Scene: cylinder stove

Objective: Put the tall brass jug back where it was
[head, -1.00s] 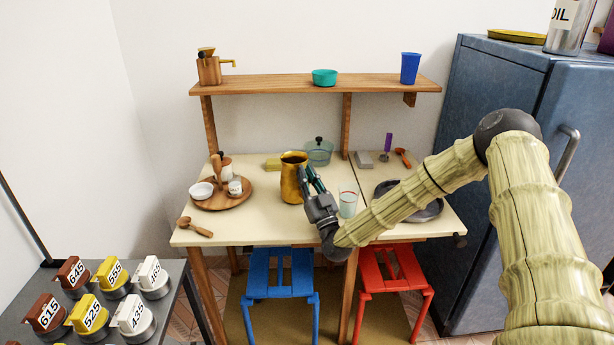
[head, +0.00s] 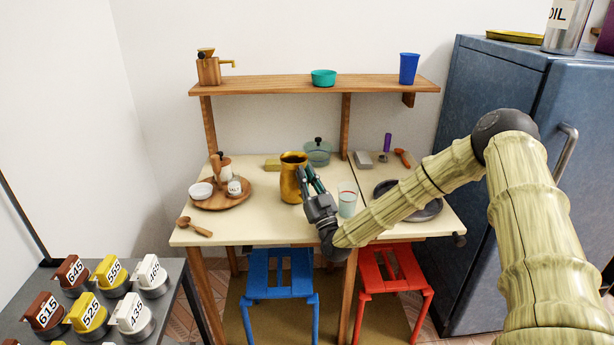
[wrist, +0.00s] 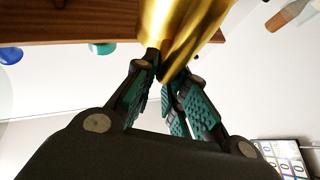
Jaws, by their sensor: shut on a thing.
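The tall brass jug (head: 290,184) is upright at the middle of the cream table (head: 255,222). I cannot tell whether its base touches the tabletop. My gripper (head: 307,180) comes from the front right and is shut on the jug's right side, where its handle is. In the wrist view the fingers (wrist: 165,88) close on a narrow brass part of the jug (wrist: 182,30), which looks like the handle. The fingers partly hide the handle.
A glass (head: 347,200) stands close right of my gripper. A lidded glass pot (head: 318,154) and a yellow block (head: 273,164) are behind the jug. A round wooden tray (head: 212,204) with small vessels lies left. The shelf (head: 275,85) hangs above; the front-left tabletop is mostly clear.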

